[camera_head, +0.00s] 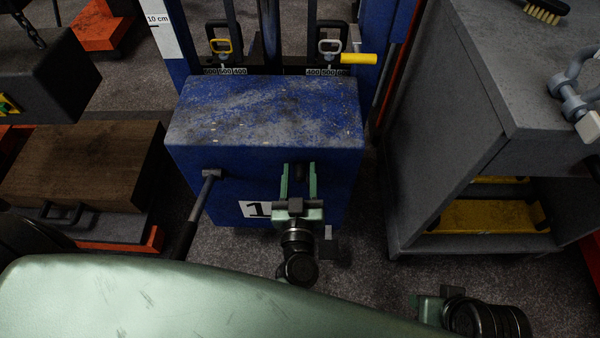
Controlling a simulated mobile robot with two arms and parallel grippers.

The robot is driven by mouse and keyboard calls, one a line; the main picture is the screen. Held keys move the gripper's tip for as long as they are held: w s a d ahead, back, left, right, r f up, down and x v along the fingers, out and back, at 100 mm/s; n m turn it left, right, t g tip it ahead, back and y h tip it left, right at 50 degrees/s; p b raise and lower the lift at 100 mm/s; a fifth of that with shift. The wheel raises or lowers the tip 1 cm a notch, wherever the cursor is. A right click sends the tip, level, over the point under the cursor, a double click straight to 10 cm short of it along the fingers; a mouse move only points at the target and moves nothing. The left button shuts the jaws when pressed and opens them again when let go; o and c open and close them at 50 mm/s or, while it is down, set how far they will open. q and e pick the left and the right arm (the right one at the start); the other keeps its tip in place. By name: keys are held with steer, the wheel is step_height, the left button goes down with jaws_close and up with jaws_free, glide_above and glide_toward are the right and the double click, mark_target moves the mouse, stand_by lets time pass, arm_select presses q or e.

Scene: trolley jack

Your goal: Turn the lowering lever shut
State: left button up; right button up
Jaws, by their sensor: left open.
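The blue jack block (262,110) stands ahead, its top worn and its front marked with a 1. A lever (206,190) with a grey shaft and dark grip slants down from the left of the block's front. A second lever with a yellow grip (358,58) points right behind the block; I cannot tell which is the lowering lever. My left gripper (299,170) is open at the block's front, right of the grey lever, with a small dark stub between its fingers. Contact is unclear. My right gripper (430,304) is low at the right, its fingertips unclear.
A grey cabinet (440,140) with yellow items on its lower shelf stands close on the right. A wooden block (80,175) sits at the left. Posts with a 10 cm scale (160,25) rise behind the jack block. Carpet shows between block and cabinet.

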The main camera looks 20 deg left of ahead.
arm_select(q)
jaws_close()
stand_by(1.4)
